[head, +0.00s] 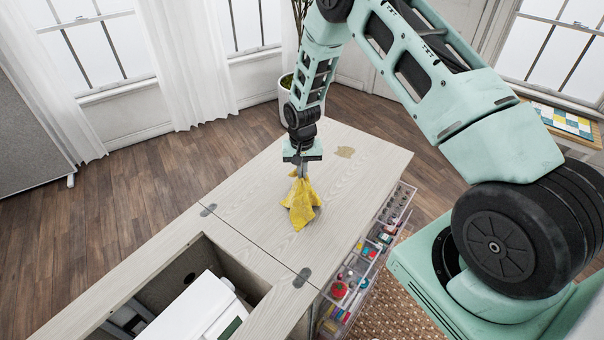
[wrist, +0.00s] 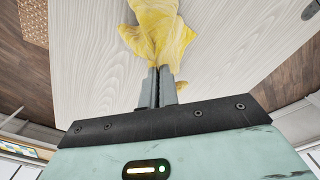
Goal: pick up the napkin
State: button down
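The yellow napkin (head: 300,203) is crumpled and stands bunched up on the light wood top of the sewing cabinet (head: 241,215). My gripper (head: 300,174) points down at its top from above. In the wrist view the napkin (wrist: 158,35) is at the fingertips, and the two fingers of my gripper (wrist: 159,72) are close together with cloth pinched at their tips. The lower folds of the napkin hang down to the cabinet top or just above it; I cannot tell which.
A white sewing machine (head: 195,312) sits in the cabinet's open well at the front left. Clear drawers with colourful spools (head: 352,280) line the right side. A flat tan patch (head: 345,152) lies on the top behind the napkin. A potted plant (head: 286,86) stands behind the cabinet.

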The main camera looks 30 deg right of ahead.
notch_tip(320, 180, up, 9)
jog(key=p, duration=0.5)
jog(key=shift+f, duration=0.1)
